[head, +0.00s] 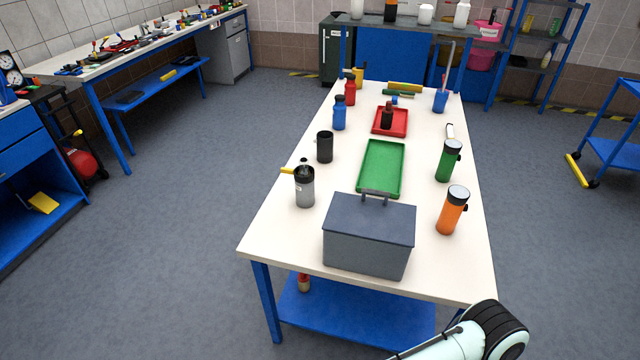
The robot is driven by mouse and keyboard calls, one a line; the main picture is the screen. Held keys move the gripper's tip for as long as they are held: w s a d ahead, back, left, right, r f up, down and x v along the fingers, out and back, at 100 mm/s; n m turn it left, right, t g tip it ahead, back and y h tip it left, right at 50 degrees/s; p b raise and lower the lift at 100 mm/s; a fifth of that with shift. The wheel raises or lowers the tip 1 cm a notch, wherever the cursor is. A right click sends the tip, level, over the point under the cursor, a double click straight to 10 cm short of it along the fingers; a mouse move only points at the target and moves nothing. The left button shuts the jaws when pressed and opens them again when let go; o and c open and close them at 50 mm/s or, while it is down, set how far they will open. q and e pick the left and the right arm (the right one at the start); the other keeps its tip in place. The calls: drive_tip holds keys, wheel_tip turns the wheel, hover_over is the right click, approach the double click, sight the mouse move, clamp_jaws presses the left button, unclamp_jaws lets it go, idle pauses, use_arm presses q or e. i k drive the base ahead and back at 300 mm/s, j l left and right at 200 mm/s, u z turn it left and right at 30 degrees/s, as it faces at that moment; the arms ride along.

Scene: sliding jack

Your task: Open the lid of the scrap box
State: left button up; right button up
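The scrap box (366,250) is a dark blue-grey box at the near end of the white-topped table (275,240). Its flat lid (370,219) looks closed. A dark handle (375,195) stands up at the lid's far edge. Part of an arm of mine, pale with a black joint, shows at the bottom right, below the table's near edge and apart from the box. Neither of my grippers shows in this view.
A grey canister (304,190) stands left of the box and an orange flask (452,211) right of it. A green tray (381,170) lies behind it. A green flask (448,162) and a black cup (324,147) stand farther back. Floor around the table is clear.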

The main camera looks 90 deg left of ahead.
sight(385, 221)
drive_tip(key=u, duration=1.8)
